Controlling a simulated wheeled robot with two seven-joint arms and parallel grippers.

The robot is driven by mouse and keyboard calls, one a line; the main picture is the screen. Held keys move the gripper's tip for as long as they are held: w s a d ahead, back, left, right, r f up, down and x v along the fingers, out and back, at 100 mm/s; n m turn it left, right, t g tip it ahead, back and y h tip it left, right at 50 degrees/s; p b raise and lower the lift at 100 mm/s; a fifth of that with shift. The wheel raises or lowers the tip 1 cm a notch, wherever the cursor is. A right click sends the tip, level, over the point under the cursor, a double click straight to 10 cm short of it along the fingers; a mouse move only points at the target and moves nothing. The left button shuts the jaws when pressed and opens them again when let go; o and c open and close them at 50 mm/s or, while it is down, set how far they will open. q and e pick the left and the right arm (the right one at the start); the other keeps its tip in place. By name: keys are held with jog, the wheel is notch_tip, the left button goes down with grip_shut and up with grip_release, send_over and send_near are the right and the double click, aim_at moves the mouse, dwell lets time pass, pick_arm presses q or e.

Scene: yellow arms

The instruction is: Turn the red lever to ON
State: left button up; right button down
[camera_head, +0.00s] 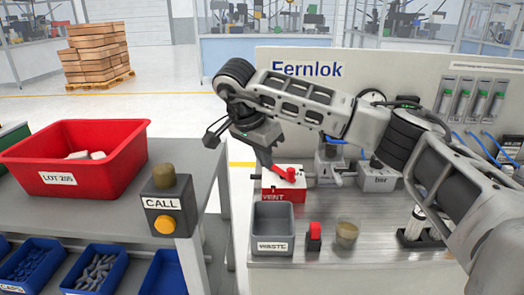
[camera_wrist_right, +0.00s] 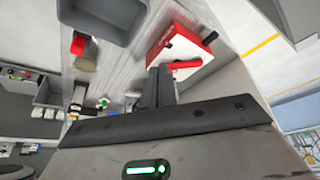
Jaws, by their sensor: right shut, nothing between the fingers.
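The red lever (camera_head: 289,174) sits on top of a white box with a red front panel marked VENT (camera_head: 277,194), on the grey bench. In the right wrist view the red lever (camera_wrist_right: 186,65) lies just right of the fingertips, on the red and white box (camera_wrist_right: 186,42). My right gripper (camera_head: 272,170) reaches down over the box from above, at the left end of the lever. Its fingers (camera_wrist_right: 160,72) are shut with nothing between them. I cannot tell whether they touch the lever. No ON mark is legible. My left gripper is out of view.
A grey WASTE bin (camera_head: 273,246), a red-topped block (camera_head: 314,238) and an amber cup (camera_head: 347,233) stand in front of the box. A grey block marked bar (camera_head: 378,180) is to the right. A CALL button box (camera_head: 170,205) and red crate (camera_head: 75,151) occupy the left bench.

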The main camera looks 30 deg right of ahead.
aim_at(280, 170)
jog(key=d+f, duration=0.2)
jog(key=w+d+f+p, duration=0.1)
jog(key=d+f, duration=0.3)
jog(key=shift+w, duration=0.35)
